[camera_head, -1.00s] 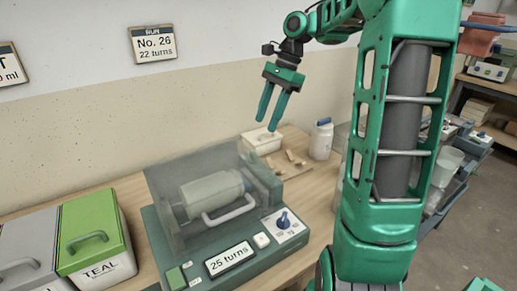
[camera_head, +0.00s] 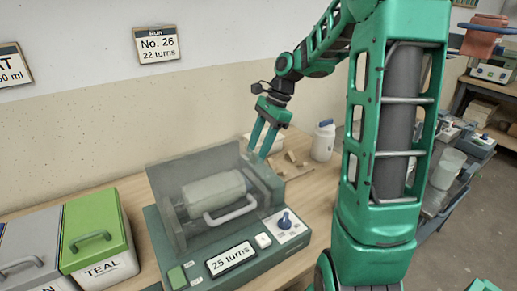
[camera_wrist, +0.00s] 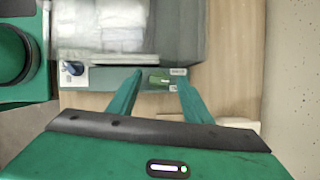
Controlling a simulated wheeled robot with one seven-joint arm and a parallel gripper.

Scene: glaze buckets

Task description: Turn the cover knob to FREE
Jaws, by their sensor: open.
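The cover knob (camera_head: 285,220) is a blue pointer knob on a white labelled plate at the right end of the green machine's front panel. Its label words are too small to read. In the wrist view the knob (camera_wrist: 73,68) shows at the left. The clear cover (camera_head: 190,207) with its grey handle (camera_head: 230,210) sits down over a pale jar lying on its side. My gripper (camera_head: 258,156) is open and empty, pointing down above the machine's back right corner, apart from the knob. The gripper also shows in the wrist view (camera_wrist: 158,76).
A display (camera_head: 230,259) reads "25 turns", and a white button (camera_head: 263,240) sits beside the knob plate. A wall sign (camera_head: 156,44) reads "No. 26, 22 turns". A green TEAL bin (camera_head: 95,235) stands left. A white bottle (camera_head: 323,140) stands behind.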

